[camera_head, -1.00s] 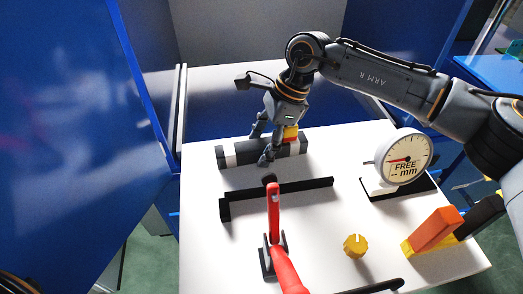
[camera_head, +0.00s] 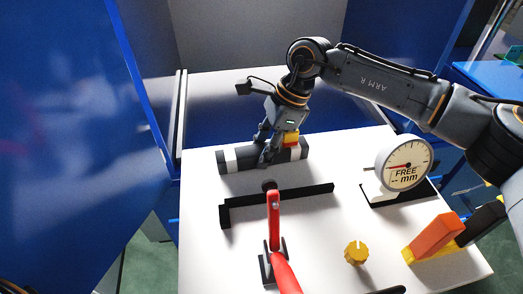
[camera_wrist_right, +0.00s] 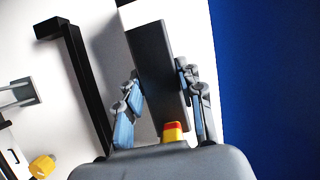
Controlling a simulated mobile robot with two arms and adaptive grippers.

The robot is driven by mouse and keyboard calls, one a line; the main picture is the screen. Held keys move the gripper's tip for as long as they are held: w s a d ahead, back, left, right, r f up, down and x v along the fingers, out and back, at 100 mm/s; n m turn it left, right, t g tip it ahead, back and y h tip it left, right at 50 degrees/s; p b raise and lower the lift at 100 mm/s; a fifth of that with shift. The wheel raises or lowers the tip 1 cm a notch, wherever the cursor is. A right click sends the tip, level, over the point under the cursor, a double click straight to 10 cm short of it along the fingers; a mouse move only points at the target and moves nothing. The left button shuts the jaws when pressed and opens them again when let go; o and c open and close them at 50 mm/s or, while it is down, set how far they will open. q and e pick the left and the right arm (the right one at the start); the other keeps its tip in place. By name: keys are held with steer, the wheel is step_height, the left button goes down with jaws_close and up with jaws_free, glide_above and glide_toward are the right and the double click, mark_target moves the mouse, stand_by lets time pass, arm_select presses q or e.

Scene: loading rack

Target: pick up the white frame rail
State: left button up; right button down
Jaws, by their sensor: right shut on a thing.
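The rail (camera_head: 245,158) lies at the back of the white table. It is a dark bar with white bands near its ends, not white all over. My right gripper (camera_head: 265,149) is above its middle, with its fingers down on either side, shut on it. In the right wrist view the rail (camera_wrist_right: 153,65) runs dark between the two fingers (camera_wrist_right: 160,92). A small yellow and red piece (camera_head: 291,138) shows at the rail's right part. It also shows in the right wrist view (camera_wrist_right: 172,132). The rail still appears to rest on the table. My left gripper is out of view.
A black L-shaped bar (camera_head: 290,193) lies in front of the rail. Nearer are a red lever clamp (camera_head: 274,220) and a yellow knob (camera_head: 356,253). A round gauge (camera_head: 403,164) stands at right, with an orange block (camera_head: 433,236) below it. Blue panels flank the table.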

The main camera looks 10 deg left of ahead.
mark_target(263, 148)
steer(key=shift+w+d+r, duration=0.1)
steer(key=shift+r, duration=0.4)
step_height(263, 148, up, 6)
steer(key=shift+r+p, duration=0.2)
steer(key=shift+p, duration=0.95)
steer(key=d, duration=0.1)
steer(key=w+d+b, duration=0.1)
steer(key=d, duration=0.1)
steer(key=w+d, duration=0.1)
steer(key=d, duration=0.1)
steer(key=shift+f, duration=0.4)
steer(key=w+d, duration=0.2)
steer(key=d, duration=0.4)
steer(key=w+d, duration=0.3)
steer(key=d, duration=0.4)
steer(key=shift+w, duration=0.25)
steer(key=shift+r, duration=0.1)
